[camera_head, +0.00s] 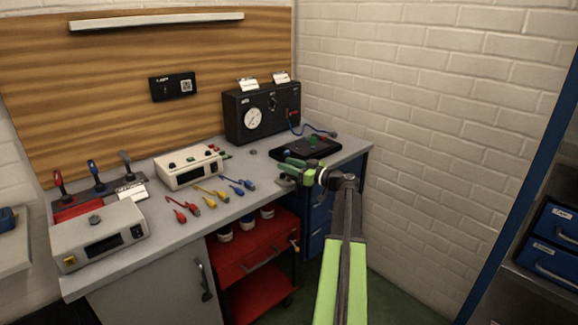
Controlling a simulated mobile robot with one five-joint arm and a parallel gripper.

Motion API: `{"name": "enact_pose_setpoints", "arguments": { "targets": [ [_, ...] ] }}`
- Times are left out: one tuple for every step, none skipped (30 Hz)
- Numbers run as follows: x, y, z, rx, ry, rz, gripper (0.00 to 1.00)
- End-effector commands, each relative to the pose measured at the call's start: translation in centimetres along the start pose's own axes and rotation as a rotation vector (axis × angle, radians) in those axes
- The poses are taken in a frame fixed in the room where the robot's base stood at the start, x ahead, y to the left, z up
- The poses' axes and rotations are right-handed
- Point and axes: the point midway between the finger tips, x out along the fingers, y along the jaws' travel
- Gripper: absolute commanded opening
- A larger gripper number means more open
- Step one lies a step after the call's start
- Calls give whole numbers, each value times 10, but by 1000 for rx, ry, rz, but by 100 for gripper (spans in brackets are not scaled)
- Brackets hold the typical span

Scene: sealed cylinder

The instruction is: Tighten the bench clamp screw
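My green arm reaches up from the bottom of the picture to the bench's right part. My gripper (289,165) has green fingers pointing left, low over the front edge of the grey bench (240,200). A small greyish metal piece (285,181) shows just below the fingers at this edge. It may be the bench clamp, but it is too small and too covered to be sure. I cannot make out the clamp screw. Whether the fingers touch anything, or how far apart they are, I cannot tell.
A black tray (322,154) with green and red parts lies behind my gripper. A black gauge box (262,112) stands at the back. Coloured leads (213,193) lie left of my gripper. A red cart (250,250) stands under the bench. Brick wall is at right.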

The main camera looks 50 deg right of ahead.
Motion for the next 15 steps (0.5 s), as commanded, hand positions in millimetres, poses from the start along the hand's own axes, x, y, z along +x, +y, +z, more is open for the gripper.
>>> {"name": "enact_pose_setpoints", "arguments": {
  "targets": [
    [0,0,0,0,0,0,35],
    [0,0,0,0,0,0,35],
    [0,0,0,0,0,0,35],
    [0,0,0,0,0,0,35],
    [0,0,0,0,0,0,35],
    [0,0,0,0,0,0,32],
    [0,0,0,0,0,0,28],
    [0,0,0,0,0,0,24],
    [0,0,0,0,0,0,19],
    [0,0,0,0,0,0,15],
    [0,0,0,0,0,0,11],
    [0,0,0,0,0,0,6],
    [0,0,0,0,0,0,2],
    [0,0,0,0,0,0,0],
    [0,0,0,0,0,0,0]
  ]
}}
